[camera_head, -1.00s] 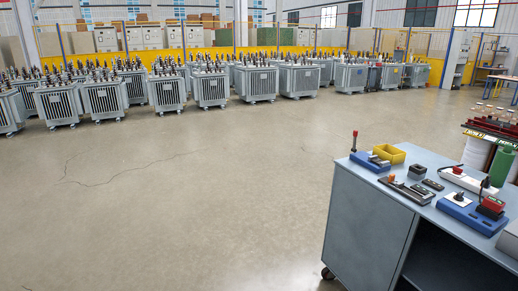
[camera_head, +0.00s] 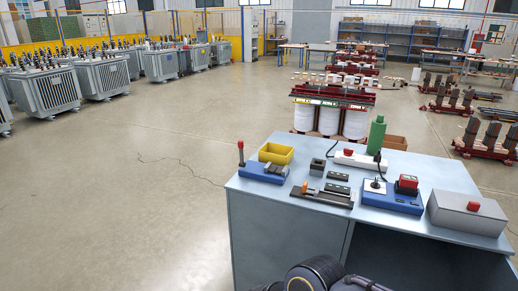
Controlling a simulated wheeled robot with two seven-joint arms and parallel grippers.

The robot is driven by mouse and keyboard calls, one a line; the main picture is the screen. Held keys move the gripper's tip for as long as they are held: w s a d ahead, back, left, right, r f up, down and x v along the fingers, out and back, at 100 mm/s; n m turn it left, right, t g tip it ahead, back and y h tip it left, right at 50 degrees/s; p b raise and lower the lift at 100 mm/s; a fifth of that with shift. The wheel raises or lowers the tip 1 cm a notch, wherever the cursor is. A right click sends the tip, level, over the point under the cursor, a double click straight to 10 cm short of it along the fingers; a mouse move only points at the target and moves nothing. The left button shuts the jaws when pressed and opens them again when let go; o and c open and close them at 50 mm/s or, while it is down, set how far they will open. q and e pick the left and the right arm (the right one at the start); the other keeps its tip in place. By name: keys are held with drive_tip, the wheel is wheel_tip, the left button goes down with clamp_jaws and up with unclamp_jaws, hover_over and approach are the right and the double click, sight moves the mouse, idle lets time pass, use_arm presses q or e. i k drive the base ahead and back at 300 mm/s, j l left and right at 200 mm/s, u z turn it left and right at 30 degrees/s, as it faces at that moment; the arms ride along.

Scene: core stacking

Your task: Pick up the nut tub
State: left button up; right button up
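A small yellow open-topped tub (camera_head: 275,154) stands upright near the back left of the blue-grey workbench top (camera_head: 255,195). A small dark grey open box (camera_head: 317,167) stands to the right of it. Neither is labelled, and I cannot see whether either holds nuts. Dark rounded parts of my own arm show at the bottom edge, in front of the bench. Neither of my grippers is in view.
A blue fixture with a red-knobbed lever (camera_head: 262,171) is just in front of the yellow tub. Also on the bench are a black tool (camera_head: 322,195), a power strip (camera_head: 360,160), a blue switch unit (camera_head: 391,196) and a grey box with a red button (camera_head: 467,212). Open floor lies left.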

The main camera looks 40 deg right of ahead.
sight(265, 155)
drive_tip(key=i+z, duration=0.3)
drive_tip(key=i, duration=0.3)
drive_tip(key=i+j+z, duration=0.35)
drive_tip(key=i, duration=0.2)
drive_tip(key=i+z, duration=0.3)
drive_tip(key=z, duration=0.2)
drive_tip(key=i+j+z, duration=0.2)
drive_tip(key=z, duration=0.25)
drive_tip(key=i+j+z, duration=0.25)
drive_tip(key=z, duration=0.25)
drive_tip(key=i+j+z, duration=0.2)
drive_tip(key=j+z, duration=0.25)
drive_tip(key=l, duration=0.1)
